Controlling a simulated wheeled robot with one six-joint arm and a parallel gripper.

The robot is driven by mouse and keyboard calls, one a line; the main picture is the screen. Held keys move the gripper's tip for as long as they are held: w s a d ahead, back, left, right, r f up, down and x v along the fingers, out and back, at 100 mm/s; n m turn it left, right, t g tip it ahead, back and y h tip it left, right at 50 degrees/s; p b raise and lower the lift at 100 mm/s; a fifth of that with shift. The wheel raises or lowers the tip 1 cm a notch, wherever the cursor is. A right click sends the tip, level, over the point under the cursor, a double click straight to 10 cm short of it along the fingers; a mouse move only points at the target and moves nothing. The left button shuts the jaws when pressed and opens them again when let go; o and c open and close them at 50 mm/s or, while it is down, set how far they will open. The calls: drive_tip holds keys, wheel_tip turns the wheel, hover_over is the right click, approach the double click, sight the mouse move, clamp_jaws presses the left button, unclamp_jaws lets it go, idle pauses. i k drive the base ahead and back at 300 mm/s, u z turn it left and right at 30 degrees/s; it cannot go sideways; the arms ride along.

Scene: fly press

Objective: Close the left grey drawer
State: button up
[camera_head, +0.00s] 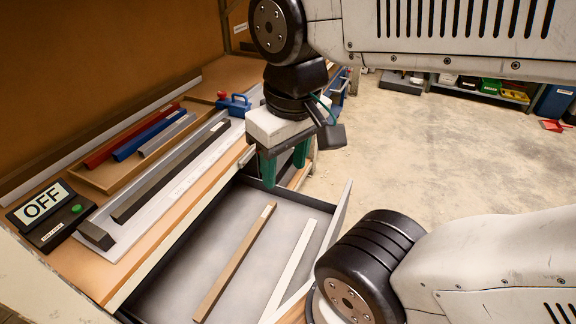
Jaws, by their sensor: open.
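The grey drawer (219,222) stands pulled out from under the workbench, its grey floor and dark side walls in view. A brown bar (235,262) and a white strip (292,268) lie in it. Its light front panel (341,216) is on the right, and my own arm covers part of the near right corner. My gripper (286,170) has two green fingers, spread apart with nothing seen between them. It points down at the drawer's far end, near the far wall. I cannot tell whether it touches the drawer.
The bench top holds an OFF sign box (42,211), a long dark bar (170,171), a wooden tray (100,177) with red, blue and grey bars, and a blue object (235,104). Open concrete floor (430,150) lies right of the bench. Bins (490,86) stand far back.

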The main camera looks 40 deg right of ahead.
sight(175, 289)
drive_tip(key=u, duration=0.05)
drive_tip(key=k, duration=1.15)
drive_tip(key=z, duration=0.65)
drive_tip(key=i, duration=0.85)
drive_tip(key=u, duration=0.15)
drive_tip(key=k, duration=1.05)
drive_tip(key=u, duration=1.05)
drive_tip(key=i, duration=0.5)
